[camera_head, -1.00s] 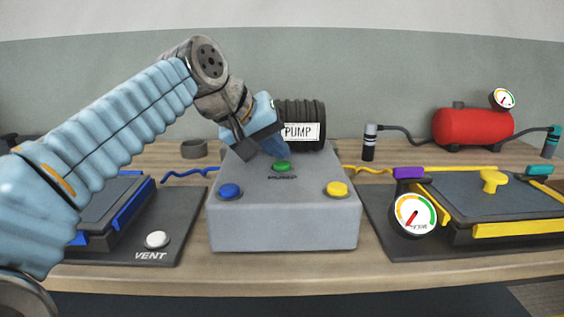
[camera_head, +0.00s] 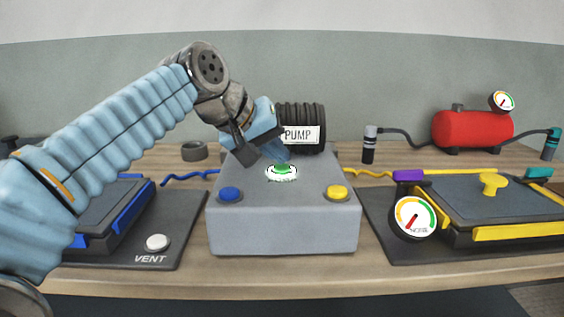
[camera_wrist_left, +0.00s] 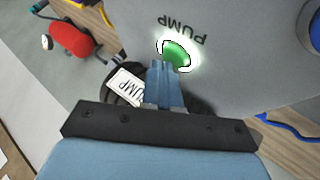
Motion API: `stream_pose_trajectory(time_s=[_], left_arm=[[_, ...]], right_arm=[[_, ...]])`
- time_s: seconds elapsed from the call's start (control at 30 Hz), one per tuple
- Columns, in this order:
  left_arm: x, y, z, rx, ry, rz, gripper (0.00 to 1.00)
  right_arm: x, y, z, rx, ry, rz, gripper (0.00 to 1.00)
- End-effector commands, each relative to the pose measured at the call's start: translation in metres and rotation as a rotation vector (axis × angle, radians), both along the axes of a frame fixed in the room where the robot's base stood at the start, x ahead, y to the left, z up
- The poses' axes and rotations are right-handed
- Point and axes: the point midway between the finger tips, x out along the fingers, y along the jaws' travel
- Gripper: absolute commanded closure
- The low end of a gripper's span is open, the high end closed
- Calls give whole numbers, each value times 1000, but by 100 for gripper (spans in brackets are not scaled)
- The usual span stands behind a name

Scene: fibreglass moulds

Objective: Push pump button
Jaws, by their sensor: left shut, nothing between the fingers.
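The green pump button (camera_head: 281,170) is on top of the grey box (camera_head: 283,225), in the middle near the back. It is lit, with a bright white ring around it. My left gripper (camera_head: 284,157) is shut and empty, its fingertips pointing down at the button. In the left wrist view the shut fingertips (camera_wrist_left: 165,66) overlap the near edge of the glowing button (camera_wrist_left: 177,55); whether they touch it I cannot tell. The printed PUMP word shows beside the button in that view. My right gripper is not in view.
A blue button (camera_head: 230,193) and a yellow button (camera_head: 338,192) sit at the box's front corners. The black pump (camera_head: 302,112) stands behind. A VENT button (camera_head: 157,242) is at left; a gauge (camera_head: 415,217) and yellow-edged mould (camera_head: 500,230) are at right.

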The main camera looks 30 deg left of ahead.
Motion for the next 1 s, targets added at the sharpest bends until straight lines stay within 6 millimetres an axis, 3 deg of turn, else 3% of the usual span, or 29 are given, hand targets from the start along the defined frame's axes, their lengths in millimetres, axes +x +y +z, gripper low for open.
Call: stream_pose_trajectory(time_s=[0.33,0.6,1.0], left_arm=[[0,0,6,0,-1,0,100],[0,0,37,0,-1,0,100],[0,0,62,0,-2,1,100]], right_arm=[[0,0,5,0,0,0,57],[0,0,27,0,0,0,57],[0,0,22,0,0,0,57]])
